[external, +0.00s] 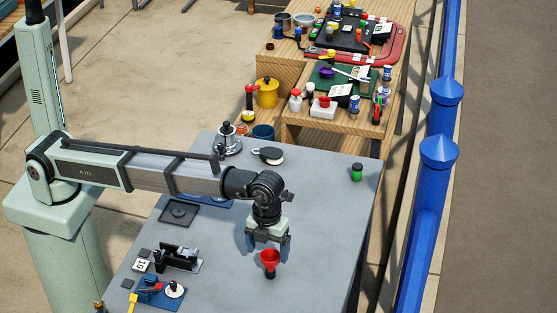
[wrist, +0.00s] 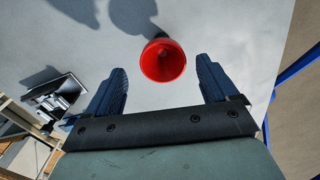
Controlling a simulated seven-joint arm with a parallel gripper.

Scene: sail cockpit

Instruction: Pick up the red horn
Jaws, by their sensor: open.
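The red horn (external: 269,258) stands upright on the grey table, its red flared mouth facing up above a dark lower part. In the wrist view the horn (wrist: 163,61) shows as a round red cup with a dark part behind it. My gripper (external: 268,252) is just above and behind the horn in the external view. In the wrist view the gripper (wrist: 162,82) has its two dark blue fingers apart, with the horn's mouth beyond the gap between the fingertips. Nothing is between the fingers.
The grey table (external: 325,215) is clear around the horn. A small green jar (external: 357,172) stands at the back right. A black device (external: 178,256) and a blue-based device (external: 160,292) lie to the left. Crowded wooden tables stand behind, and a blue railing (external: 425,215) runs along the right.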

